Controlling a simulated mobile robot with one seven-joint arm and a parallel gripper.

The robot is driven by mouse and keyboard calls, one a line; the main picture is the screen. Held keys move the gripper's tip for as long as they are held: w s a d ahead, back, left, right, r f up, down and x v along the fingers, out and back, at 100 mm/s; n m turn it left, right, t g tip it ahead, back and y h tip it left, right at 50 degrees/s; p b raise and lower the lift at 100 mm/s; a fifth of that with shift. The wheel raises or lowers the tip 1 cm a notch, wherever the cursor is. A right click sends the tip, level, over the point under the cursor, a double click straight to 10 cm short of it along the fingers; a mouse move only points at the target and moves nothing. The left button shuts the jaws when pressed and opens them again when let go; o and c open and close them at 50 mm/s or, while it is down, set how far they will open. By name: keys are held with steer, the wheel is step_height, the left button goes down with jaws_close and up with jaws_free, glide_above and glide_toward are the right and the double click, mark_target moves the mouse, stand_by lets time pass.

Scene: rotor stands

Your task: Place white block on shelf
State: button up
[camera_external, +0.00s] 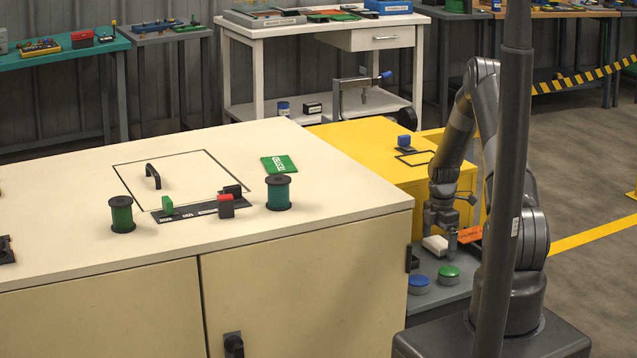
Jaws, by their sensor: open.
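The white block (435,245) is small and sits low, beside the right end of the large cream cabinet, above or on a grey low surface (447,301). My gripper (441,232) points down right at the block, with its fingertips close to it. The jaws are open; I cannot tell whether the fingers straddle or touch the block. An orange tag (470,234) is just right of the gripper. A white table with a lower shelf (345,106) stands at the back, with a small black-and-white box and a blue-topped can on that shelf.
The cream cabinet (330,225) fills the left and front, with spools and switches on top. A yellow cabinet (375,140) stands behind my gripper. Blue (419,284) and green (449,274) buttons sit in front of the block. A dark post (508,160) partly hides my arm.

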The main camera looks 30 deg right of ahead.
step_height(320, 180, up, 12)
step_height(320, 180, up, 16)
steer(key=m+t+h, duration=0.1)
steer(key=m, duration=0.3)
glide_above(439, 242)
steer(key=s+a, duration=0.4)
steer(key=a, duration=0.4)
steer(key=s+a+r+m+t, duration=0.2)
steer(key=s+a+r+m, duration=0.4)
steer(key=s, duration=0.3)
steer(key=s+a+r+m+t, duration=0.1)
steer(key=s+a+r+m, duration=0.2)
steer(key=s+a+r, duration=0.55)
steer(key=s+a+m+t+y, duration=0.1)
steer(key=s+m, duration=0.4)
steer(key=s, duration=0.7)
steer(key=shift+a+r+t, duration=0.15)
steer(key=shift+a+t, duration=0.15)
steer(key=shift+a, duration=0.1)
